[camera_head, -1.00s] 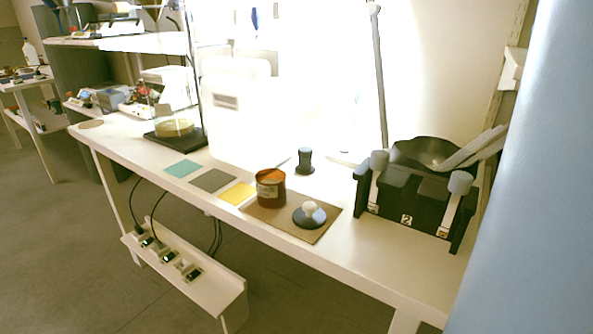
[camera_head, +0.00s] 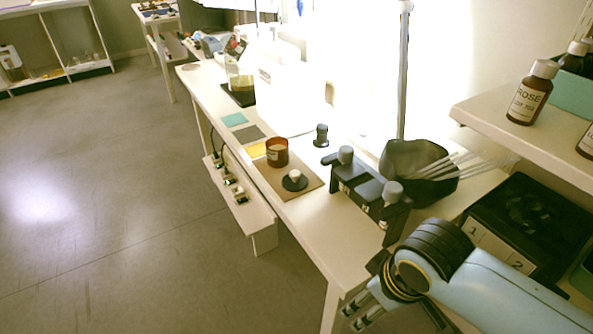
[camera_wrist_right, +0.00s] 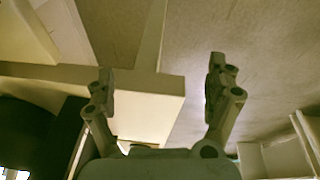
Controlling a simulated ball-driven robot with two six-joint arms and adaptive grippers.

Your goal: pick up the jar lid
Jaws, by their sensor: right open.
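The jar lid (camera_head: 295,183) is a dark round disc with a pale knob. It lies flat on a brown mat (camera_head: 312,190) on the bench, beside an amber jar (camera_head: 277,152) with a pale label. My right gripper (camera_head: 357,314) is at the bottom of the head view, at the bench's front edge and well apart from the lid. In the right wrist view its two fingers (camera_wrist_right: 160,78) are spread wide with nothing between them; the lid does not show there. My left gripper is not in view.
A black rack (camera_head: 362,187) with grey knobs and a dark bowl (camera_head: 405,160) with pale sticks stand right of the mat. A small black weight-like object (camera_head: 321,136) stands behind it. A shelf with a ROSE bottle (camera_head: 530,95) overhangs at right. Floor space lies left of the bench.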

